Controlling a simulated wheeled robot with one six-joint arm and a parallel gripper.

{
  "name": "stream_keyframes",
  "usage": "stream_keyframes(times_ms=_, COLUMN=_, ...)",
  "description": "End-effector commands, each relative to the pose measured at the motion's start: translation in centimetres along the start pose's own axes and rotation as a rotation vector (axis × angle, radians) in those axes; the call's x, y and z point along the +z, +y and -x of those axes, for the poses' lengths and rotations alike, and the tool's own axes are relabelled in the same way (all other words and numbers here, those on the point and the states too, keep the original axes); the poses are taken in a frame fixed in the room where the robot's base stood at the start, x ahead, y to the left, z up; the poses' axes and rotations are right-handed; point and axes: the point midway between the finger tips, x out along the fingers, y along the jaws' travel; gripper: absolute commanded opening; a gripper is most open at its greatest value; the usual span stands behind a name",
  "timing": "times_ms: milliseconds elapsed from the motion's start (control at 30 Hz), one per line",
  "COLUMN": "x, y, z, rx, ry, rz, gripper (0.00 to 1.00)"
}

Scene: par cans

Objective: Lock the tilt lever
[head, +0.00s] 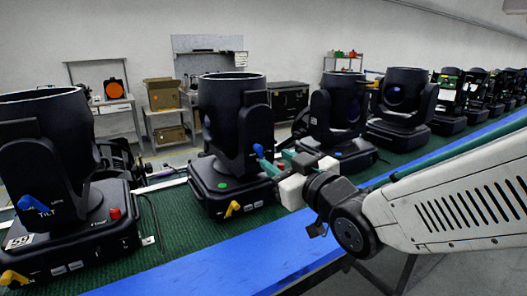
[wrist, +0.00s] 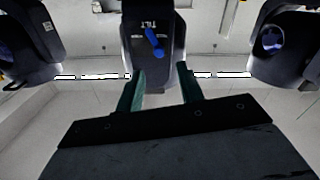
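A black moving-head light (head: 222,130) stands upright on the bench, near the middle of the head view. Its blue tilt lever (head: 259,151) is on the side facing my arm. In the wrist view the blue lever (wrist: 154,43) sits slanted below a white TILT label. My gripper (head: 272,165) is beside this light, close to the lever. In the wrist view my gripper (wrist: 162,77) is open, with its two teal fingers apart and nothing between them. The lever lies ahead of the gap, and I see no contact. Exact distance is hard to tell.
Another light (head: 70,200) with a blue TILT lever (head: 35,206) stands at left. More lights, including one behind my gripper (head: 340,110), line the green-topped bench. A yellow lever (head: 232,209) juts from the middle light's base. The blue bench edge strip (head: 215,265) is clear.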

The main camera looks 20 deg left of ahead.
Motion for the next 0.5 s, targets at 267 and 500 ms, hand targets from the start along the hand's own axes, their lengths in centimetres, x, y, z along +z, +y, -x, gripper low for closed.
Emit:
stream_keyframes(times_ms=267, x=0.1, y=0.1, z=-4.5, rx=0.002, ry=-0.003, rz=-0.001, gripper=0.37)
stream_keyframes(times_ms=500, x=0.1, y=0.1, z=-6.7, rx=0.003, ry=-0.003, rz=0.0, gripper=0.37)
